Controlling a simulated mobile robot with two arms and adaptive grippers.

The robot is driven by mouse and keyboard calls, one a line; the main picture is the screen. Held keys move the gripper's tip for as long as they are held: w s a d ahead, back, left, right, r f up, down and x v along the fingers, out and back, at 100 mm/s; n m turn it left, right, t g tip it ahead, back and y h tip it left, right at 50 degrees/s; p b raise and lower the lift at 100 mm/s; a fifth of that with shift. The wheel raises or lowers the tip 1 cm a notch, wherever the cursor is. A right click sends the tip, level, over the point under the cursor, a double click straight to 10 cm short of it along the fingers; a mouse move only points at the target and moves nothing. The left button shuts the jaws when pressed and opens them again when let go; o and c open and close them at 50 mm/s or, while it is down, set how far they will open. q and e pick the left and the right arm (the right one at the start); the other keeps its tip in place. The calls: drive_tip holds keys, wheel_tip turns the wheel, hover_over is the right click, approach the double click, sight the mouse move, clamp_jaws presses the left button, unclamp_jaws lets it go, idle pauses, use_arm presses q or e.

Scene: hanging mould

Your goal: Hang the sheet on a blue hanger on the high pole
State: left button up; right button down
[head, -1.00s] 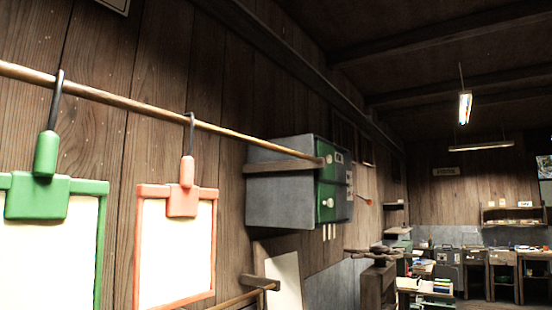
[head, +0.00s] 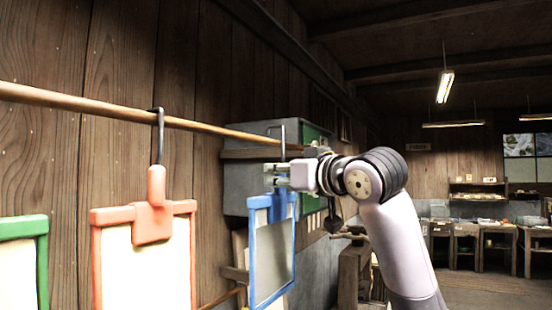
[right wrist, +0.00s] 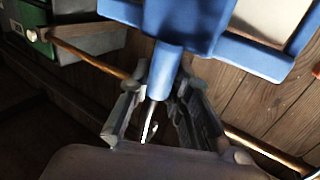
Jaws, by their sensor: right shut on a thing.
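My right gripper (head: 282,176) is shut on the blue hanger (head: 285,207), which carries a pale sheet in a blue frame (head: 252,255). The sheet hangs roughly upright below the gripper. My left gripper is out of view.
A red hanger with a red-framed sheet (head: 144,265) hangs on the pole to the left. A green-framed sheet (head: 42,262) is at the left edge. A grey cabinet (head: 240,180) with green drawers is on the wall behind the blue hanger. A lower pole (head: 222,298) partly shows.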

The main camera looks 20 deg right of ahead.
drive_tip(key=shift+s+r, duration=0.3)
drive_tip(key=shift+r, duration=0.5)
drive_tip(key=shift+a+r, duration=0.15)
drive_tip(key=shift+r, duration=0.05)
drive_tip(key=shift+w+a+p, duration=0.45)
drive_tip(key=shift+w, duration=0.3)
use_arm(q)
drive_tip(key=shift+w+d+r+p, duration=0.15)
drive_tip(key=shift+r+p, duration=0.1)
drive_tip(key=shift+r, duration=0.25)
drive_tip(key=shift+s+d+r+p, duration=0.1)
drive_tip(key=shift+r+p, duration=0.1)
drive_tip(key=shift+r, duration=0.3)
use_arm(e)
drive_tip(key=w+a+f, duration=0.1)
drive_tip(key=w+a, duration=0.3)
drive_tip(key=w, duration=0.1)
drive_tip(key=shift+w+f, duration=0.2)
drive_tip(key=shift+f, duration=0.15)
drive_tip(key=shift+a, duration=0.1)
